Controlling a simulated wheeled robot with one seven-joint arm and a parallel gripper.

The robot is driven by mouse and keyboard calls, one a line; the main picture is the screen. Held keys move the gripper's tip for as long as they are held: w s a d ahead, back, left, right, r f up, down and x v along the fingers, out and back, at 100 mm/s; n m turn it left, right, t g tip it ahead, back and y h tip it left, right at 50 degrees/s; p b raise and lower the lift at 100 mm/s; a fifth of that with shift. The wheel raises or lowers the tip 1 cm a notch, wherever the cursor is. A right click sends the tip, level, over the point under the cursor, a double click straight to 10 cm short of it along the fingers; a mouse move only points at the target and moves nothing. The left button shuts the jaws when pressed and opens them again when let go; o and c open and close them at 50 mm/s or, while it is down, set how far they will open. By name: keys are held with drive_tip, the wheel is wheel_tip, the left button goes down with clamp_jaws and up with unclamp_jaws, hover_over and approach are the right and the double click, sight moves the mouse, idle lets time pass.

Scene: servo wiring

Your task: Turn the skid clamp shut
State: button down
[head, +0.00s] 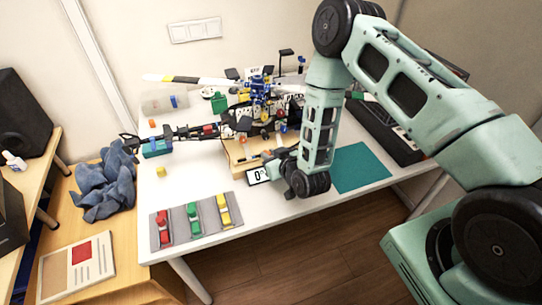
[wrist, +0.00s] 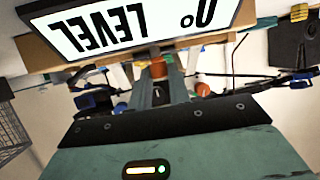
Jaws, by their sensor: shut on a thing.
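The model helicopter (head: 258,100) stands on a wooden board (head: 240,165) on the white table. My gripper (wrist: 160,82) reaches low in at the board's front edge. In the wrist view its fingers are closed around a small orange part (wrist: 158,68), which looks like the skid clamp's knob or lever. The contact is partly hidden, and I cannot tell how far the clamp is turned. In the head view my wrist covers most of this spot. A white display (head: 259,176) reads 0°; in the wrist view this level display (wrist: 125,27) appears upside down.
A grey mat (head: 180,226) with red, green and yellow pieces lies at the front left. A teal mat (head: 358,168) lies right of my wrist. A dark keyboard-like case (head: 385,130) stands at the right. The long tail boom (head: 190,133) reaches left.

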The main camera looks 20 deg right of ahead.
idle(0.3)
drive_tip(key=c, duration=1.3)
unclamp_jaws()
drive_tip(key=shift+s, duration=0.15)
drive_tip(key=p+v, duration=0.4)
drive_tip(key=v, duration=1.3)
drive_tip(key=shift+r, duration=0.2)
drive_tip(key=shift+a, duration=0.1)
